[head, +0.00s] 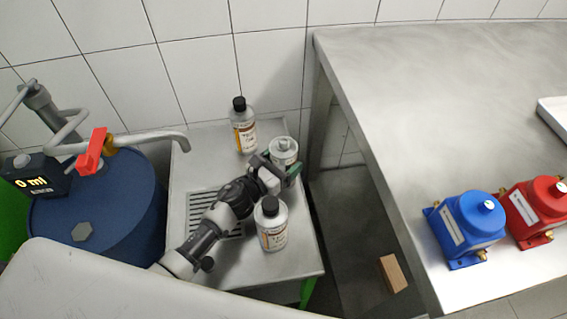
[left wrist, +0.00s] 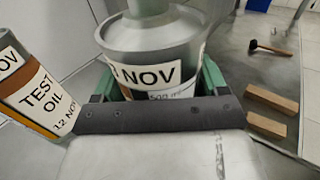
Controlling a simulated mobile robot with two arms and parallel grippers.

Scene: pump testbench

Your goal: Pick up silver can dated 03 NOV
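A silver can (head: 284,152) with a white label stands on the metal stand, towards its far right. In the left wrist view the silver can (left wrist: 155,50) fills the upper middle. Its labels read "NOV"; the day number cannot be read. My left gripper (head: 281,168) is at the near side of this can, with its green fingers (left wrist: 158,88) on either side of the can's body. Whether they press on it cannot be told. My right gripper is not in view.
A dark-capped bottle (head: 272,224) stands near my left arm, another (head: 243,126) at the back. A bottle labelled "TEST OIL 12 NOV" (left wrist: 38,90) shows at left. The blue drum (head: 120,210) is left; the steel table (head: 400,130) with blue (head: 468,222) and red (head: 536,208) pumps is right.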

